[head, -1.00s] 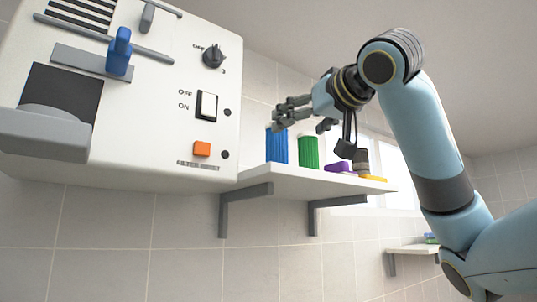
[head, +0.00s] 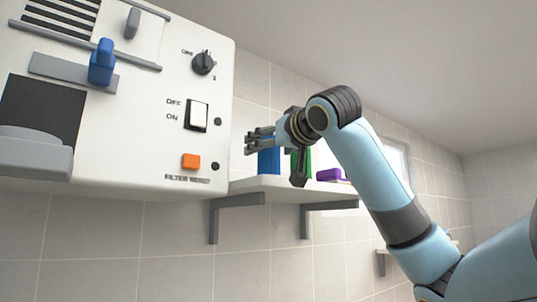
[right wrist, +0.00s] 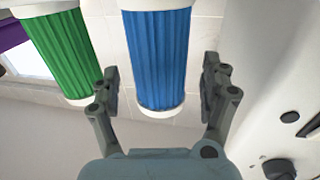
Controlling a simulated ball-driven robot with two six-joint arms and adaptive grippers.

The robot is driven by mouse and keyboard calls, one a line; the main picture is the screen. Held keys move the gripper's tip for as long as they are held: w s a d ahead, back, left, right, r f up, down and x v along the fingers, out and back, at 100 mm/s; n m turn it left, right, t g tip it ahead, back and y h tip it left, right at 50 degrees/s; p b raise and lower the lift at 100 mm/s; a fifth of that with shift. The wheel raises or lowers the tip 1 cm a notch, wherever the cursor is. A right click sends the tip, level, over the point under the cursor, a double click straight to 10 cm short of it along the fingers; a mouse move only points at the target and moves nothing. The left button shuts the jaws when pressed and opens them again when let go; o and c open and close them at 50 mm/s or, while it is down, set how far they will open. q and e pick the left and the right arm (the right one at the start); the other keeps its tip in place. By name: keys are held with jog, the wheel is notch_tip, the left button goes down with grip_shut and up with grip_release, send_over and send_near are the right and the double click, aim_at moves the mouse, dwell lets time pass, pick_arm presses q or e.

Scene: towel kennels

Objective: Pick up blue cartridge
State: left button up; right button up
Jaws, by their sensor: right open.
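The blue cartridge (head: 268,161) is a ribbed blue cylinder standing on the wall shelf in the head view, partly hidden by my right gripper. In the right wrist view the blue cartridge (right wrist: 156,58) shows white end caps and lies ahead, between the two open fingers. My right gripper (head: 262,142) is at the cartridge's upper part in the head view. It is open in the right wrist view (right wrist: 163,88), with a gap visible on each side of the cartridge. My left gripper is not in view.
A green cartridge (right wrist: 62,52) stands beside the blue one, close to one finger. The shelf (head: 285,186) also holds a purple object (head: 330,174). A white machine (head: 140,130) with knob and switches stands close on the left.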

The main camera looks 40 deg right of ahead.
jog(key=shift+s, duration=0.15)
jog(key=shift+c, duration=1.1)
jog(key=c, duration=1.1)
jog(key=shift+r, duration=0.1)
